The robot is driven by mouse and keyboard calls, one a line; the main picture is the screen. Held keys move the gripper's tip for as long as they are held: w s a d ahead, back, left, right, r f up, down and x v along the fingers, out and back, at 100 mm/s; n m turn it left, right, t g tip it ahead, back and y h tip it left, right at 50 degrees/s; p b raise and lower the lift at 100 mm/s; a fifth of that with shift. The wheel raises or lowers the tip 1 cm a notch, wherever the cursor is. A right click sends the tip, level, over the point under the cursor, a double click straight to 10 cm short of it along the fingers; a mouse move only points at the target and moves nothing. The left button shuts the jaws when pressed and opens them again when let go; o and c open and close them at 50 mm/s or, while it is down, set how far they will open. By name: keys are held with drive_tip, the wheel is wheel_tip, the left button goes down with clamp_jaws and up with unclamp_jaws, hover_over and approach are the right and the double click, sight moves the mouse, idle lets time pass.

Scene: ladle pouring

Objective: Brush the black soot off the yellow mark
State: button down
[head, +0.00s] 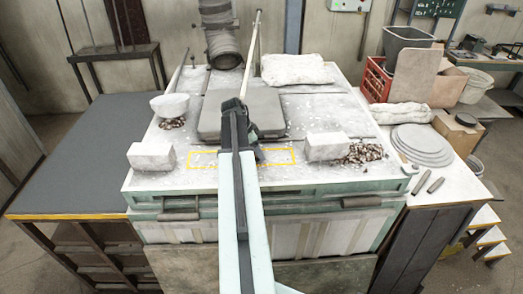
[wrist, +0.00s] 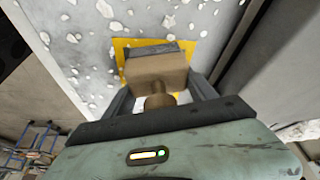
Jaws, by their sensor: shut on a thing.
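The yellow mark (head: 293,157) is a rectangular outline on the pale, speckled furnace top, partly covered by my arm in the head view. A piece of its yellow also shows behind the brush in the wrist view (wrist: 121,48). My gripper (wrist: 160,92) is shut on a brush (wrist: 155,68) with a wooden block, a round neck and a dark grey end. The brush is over the yellow mark; I cannot tell whether its end touches the surface. In the head view my gripper (head: 250,150) is mostly hidden by my arm. I make out no black soot.
Pale blocks (head: 151,156) (head: 324,147) stand left and right of the mark. Dark rubble (head: 362,153) lies by the right block. A grey slab (head: 209,118) lies behind the mark. A white bowl (head: 170,105) is at the left. The dark left table (head: 75,160) is bare.

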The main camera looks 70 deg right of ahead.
drive_tip(key=shift+w, duration=0.1)
wheel_tip(320, 180, up, 6)
drive_tip(key=p, duration=0.6)
drive_tip(key=shift+f, duration=0.1)
wheel_tip(320, 180, up, 3)
drive_tip(key=p, duration=0.3)
